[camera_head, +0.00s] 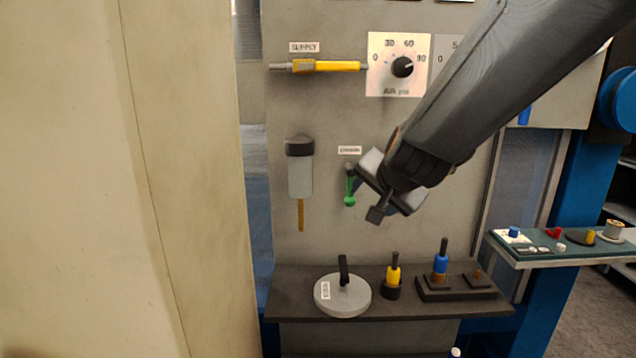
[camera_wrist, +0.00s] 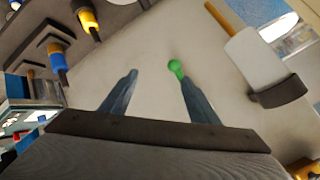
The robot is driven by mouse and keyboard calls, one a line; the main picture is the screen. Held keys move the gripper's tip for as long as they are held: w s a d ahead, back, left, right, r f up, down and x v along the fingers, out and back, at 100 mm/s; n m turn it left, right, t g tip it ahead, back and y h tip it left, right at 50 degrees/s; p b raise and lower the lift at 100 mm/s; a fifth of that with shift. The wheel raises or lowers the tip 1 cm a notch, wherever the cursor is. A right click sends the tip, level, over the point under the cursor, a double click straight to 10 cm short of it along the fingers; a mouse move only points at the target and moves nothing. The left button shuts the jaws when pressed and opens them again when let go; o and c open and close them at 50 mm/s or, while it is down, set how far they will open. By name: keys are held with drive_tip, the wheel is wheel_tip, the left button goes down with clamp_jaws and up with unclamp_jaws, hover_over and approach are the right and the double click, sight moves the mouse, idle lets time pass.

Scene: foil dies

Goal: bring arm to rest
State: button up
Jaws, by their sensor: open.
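My gripper (camera_head: 377,213) is in front of the grey panel, just right of the green-handled drain valve (camera_head: 349,188) under a small label. In the wrist view my gripper (camera_wrist: 158,82) shows two fingers spread apart with nothing between them. The green knob (camera_wrist: 175,67) of the valve appears close to the tip of the right finger there; I cannot tell whether they touch. My arm (camera_head: 500,90) reaches in from the upper right and hides part of the panel.
A clear filter bowl (camera_head: 300,175) and a gauge dial (camera_head: 403,67) are on the panel. A green tray (camera_head: 575,252) stands at right; a beige wall (camera_head: 190,180) at left.

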drive_tip(key=s+d+f+n+g, duration=0.2)
drive_tip(key=s+f+g, duration=0.1)
drive_tip(key=s+f, duration=0.3)
drive_tip(key=s+d+f+n+g, duration=0.3)
drive_tip(key=s+f, duration=0.3)
drive_tip(key=s, duration=0.4)
drive_tip(key=s+d+f+n+g+h, duration=0.1)
drive_tip(key=s+d+f+n+g, duration=0.1)
drive_tip(key=s+f+g, duration=0.2)
drive_tip(key=s+f, duration=0.2)
drive_tip(key=s, duration=0.2)
drive_tip(key=shift+s+d+f+n, duration=0.15)
drive_tip(key=shift+s+f+n, duration=0.05)
drive_tip(key=shift+f+n, duration=0.2)
